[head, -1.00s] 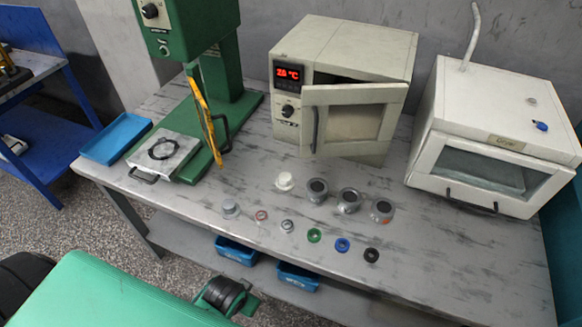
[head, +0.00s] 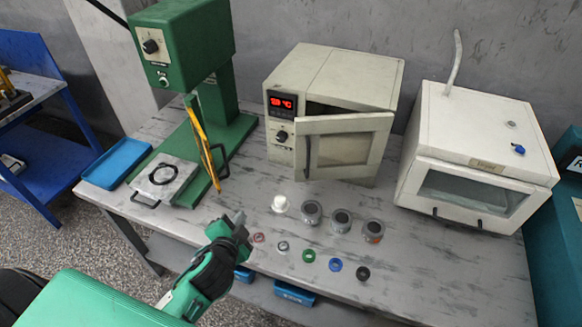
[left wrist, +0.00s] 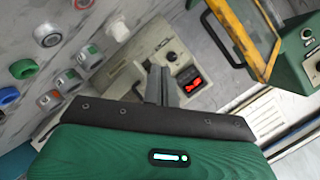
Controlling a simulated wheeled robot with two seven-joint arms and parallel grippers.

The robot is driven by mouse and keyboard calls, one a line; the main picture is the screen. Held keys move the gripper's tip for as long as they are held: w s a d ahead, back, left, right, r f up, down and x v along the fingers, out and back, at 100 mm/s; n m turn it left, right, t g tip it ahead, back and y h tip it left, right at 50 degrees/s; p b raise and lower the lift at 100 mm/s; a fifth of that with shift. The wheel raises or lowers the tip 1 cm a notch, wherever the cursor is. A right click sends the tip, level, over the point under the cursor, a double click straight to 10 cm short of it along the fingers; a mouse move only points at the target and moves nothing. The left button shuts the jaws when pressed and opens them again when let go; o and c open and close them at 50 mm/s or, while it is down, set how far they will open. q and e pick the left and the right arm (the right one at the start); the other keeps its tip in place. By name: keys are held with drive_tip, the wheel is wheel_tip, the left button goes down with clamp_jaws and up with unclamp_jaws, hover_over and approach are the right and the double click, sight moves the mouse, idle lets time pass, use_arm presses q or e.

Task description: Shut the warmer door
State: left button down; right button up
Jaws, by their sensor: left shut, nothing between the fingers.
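The warmer (head: 340,75) is a cream box with a red display, at the back middle of the table in the head view. Its door (head: 343,148) is swung partly open, hinged on the right, with a dark gap along its top and a dark vertical handle (head: 308,153) at its left edge. My left gripper (head: 238,220) is shut and empty, above the table's front edge, left of and in front of the door, apart from it. In the left wrist view the shut fingers (left wrist: 160,84) point toward the warmer's display (left wrist: 193,84). My right gripper is not in view.
Several small parts and rings (head: 341,221) stand in front of the warmer. A green press (head: 190,45) with a yellow-edged guard is at the left, beside a blue tray (head: 117,163). A white box with a window (head: 470,150) stands at the right.

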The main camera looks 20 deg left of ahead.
use_arm(q)
drive_tip(key=w+d+r+m+t+h, duration=0.2)
drive_tip(key=w+m+t+h, duration=0.1)
drive_tip(key=w+m, duration=0.15)
drive_tip(key=m+h+p, duration=0.3)
drive_tip(key=m+h, duration=0.3)
drive_tip(key=m, duration=0.3)
approach(300, 161)
drive_tip(key=w+d, duration=0.2)
drive_tip(key=d, duration=0.2)
drive_tip(key=w, duration=0.1)
drive_tip(key=w+a, duration=0.1)
drive_tip(key=w, duration=0.1)
drive_tip(key=shift+w+a+p, duration=0.2)
drive_tip(key=shift+a+p, duration=0.1)
drive_tip(key=shift+a, duration=0.05)
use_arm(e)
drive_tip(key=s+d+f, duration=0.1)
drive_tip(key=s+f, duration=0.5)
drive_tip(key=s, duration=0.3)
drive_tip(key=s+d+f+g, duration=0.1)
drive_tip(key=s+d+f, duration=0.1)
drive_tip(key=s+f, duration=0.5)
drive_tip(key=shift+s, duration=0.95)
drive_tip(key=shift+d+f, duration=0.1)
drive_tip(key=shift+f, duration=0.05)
